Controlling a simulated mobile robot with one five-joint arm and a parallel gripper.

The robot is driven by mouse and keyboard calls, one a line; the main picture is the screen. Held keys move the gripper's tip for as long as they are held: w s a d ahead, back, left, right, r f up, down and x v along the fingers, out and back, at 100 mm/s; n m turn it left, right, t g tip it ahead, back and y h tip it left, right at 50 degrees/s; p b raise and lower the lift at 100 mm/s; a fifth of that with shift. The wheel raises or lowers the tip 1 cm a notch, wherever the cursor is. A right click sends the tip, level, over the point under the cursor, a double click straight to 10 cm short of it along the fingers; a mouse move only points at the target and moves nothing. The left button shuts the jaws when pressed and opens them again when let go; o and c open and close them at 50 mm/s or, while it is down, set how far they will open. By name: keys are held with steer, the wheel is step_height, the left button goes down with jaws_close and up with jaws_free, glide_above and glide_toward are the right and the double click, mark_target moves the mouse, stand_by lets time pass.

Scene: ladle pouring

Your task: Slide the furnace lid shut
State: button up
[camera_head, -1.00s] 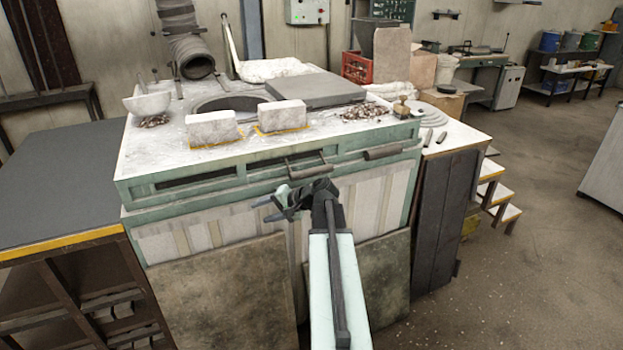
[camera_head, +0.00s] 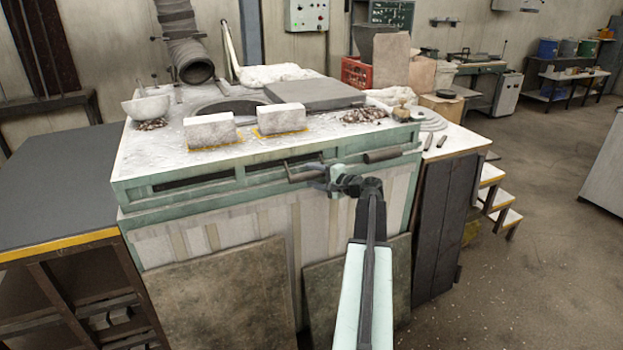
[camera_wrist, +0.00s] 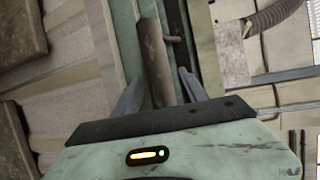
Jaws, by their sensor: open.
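The furnace lid is a dark grey square slab (camera_head: 315,93) on the white furnace top. It lies to the right of the round dark opening (camera_head: 228,108) and partly over it. Two dark bar handles stick out of the green front rail, a left one (camera_head: 304,174) and a right one (camera_head: 382,155). My gripper (camera_head: 318,181) is open at the right end of the left handle. In the wrist view a brown bar (camera_wrist: 154,58) runs between the spread fingers of my gripper (camera_wrist: 158,90), which are not closed on it.
Two pale blocks (camera_head: 209,131) and (camera_head: 281,119) stand on the front of the furnace top. A grey panel (camera_head: 222,292) leans against the furnace front.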

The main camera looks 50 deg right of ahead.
steer(key=shift+w, duration=0.25)
jaws_close()
steer(key=shift+a, duration=0.1)
stand_by(1.2)
